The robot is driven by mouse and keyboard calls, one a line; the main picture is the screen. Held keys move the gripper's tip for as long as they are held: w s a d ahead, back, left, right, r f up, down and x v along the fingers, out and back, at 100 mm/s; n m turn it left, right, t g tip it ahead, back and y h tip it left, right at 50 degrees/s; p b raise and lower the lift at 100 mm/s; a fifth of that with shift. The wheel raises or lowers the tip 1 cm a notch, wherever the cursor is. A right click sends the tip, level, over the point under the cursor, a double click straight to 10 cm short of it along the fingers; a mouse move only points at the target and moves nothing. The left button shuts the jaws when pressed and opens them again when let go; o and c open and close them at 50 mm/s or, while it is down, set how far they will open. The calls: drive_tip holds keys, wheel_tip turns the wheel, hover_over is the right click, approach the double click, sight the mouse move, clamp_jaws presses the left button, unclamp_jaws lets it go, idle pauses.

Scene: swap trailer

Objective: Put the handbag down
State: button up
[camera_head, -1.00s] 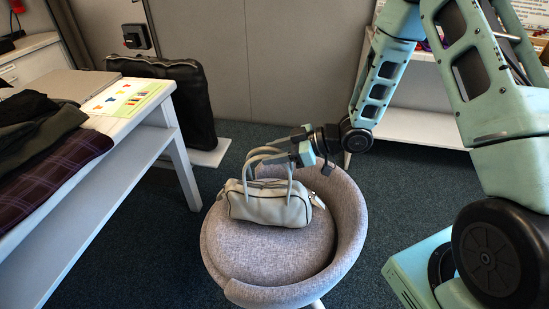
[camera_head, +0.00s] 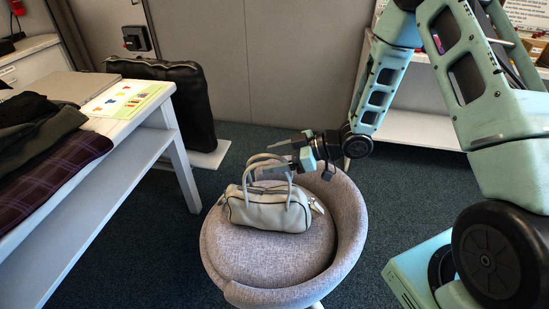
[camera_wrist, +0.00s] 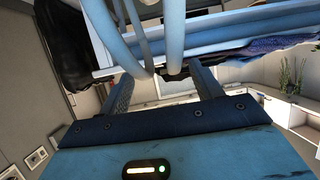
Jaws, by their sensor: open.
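The pale grey-green handbag (camera_head: 268,211) sits upright on the seat of the grey round chair (camera_head: 262,265) in the head view. Its two handles stand up. My gripper (camera_head: 272,167) is open at the handles, above the bag's body. In the wrist view the handles (camera_wrist: 133,45) pass between and just beyond my two open fingers (camera_wrist: 163,88). Whether a finger touches a handle I cannot tell. The bag's body is not clear in the wrist view.
The chair's curved backrest (camera_head: 347,225) rises on the right, close under my arm. A white table (camera_head: 150,130) with folded clothes (camera_head: 45,165) stands at the left. A black case (camera_head: 190,95) leans against the wall. Carpet around the chair is clear.

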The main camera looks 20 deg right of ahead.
drive_tip(key=v, duration=1.1)
drive_tip(key=w+a+r+m+h, duration=0.1)
drive_tip(key=a+r+m+h, duration=0.1)
drive_tip(key=a+r+h, duration=0.5)
drive_tip(key=s+a+r+m+g+h, duration=0.1)
drive_tip(key=s+a+r+g+h, duration=0.1)
drive_tip(key=s, duration=1)
drive_tip(key=s+a+r+m+g+h, duration=0.1)
drive_tip(key=s+a+g, duration=0.3)
drive_tip(key=s, duration=0.9)
drive_tip(key=a+r+h+p, duration=0.1)
drive_tip(key=a, duration=0.2)
drive_tip(key=shift+a+m, duration=0.2)
drive_tip(key=shift+m, duration=0.1)
